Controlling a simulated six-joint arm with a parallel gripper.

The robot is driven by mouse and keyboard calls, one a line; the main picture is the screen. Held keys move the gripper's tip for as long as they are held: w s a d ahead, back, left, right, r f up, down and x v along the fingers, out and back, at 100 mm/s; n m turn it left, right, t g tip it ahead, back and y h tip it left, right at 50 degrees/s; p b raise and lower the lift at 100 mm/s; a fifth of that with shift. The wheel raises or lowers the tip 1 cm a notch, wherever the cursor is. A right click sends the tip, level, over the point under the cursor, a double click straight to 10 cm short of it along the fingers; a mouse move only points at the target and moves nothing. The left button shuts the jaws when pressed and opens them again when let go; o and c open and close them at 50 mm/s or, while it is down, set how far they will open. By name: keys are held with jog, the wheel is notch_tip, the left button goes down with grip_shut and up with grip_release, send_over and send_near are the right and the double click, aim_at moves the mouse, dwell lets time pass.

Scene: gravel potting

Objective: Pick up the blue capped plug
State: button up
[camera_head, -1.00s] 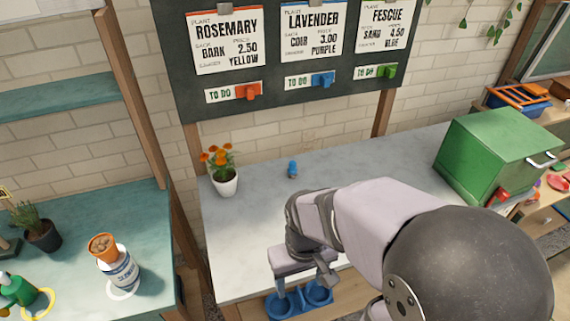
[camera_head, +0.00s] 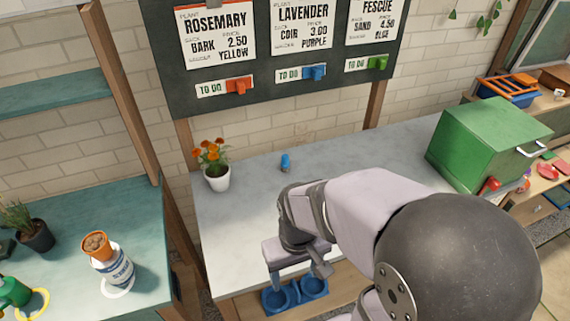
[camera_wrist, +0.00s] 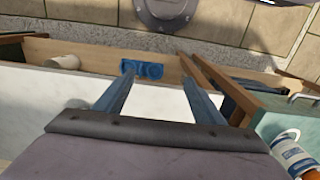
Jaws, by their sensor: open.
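A small blue object that looks like the capped plug (camera_head: 285,163) stands on the pale marble bench top (camera_head: 240,245), near the back, right of the flowering plant. It is too small to make out the cap clearly. My gripper (camera_head: 298,272) is in front of it, over the bench's front edge, with nothing between its fingers. In the wrist view my gripper (camera_wrist: 158,95) shows two spread fingers, open and empty. The plug does not show in the wrist view.
A blue double holder (camera_head: 296,294) sits below the bench's front edge, under my gripper. An orange-flowered white pot (camera_head: 218,180) stands left of the plug. A green box (camera_head: 485,145) stands at the right. The bench around the plug is clear.

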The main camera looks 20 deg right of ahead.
aim_at(283, 159)
jog(key=c, duration=0.5)
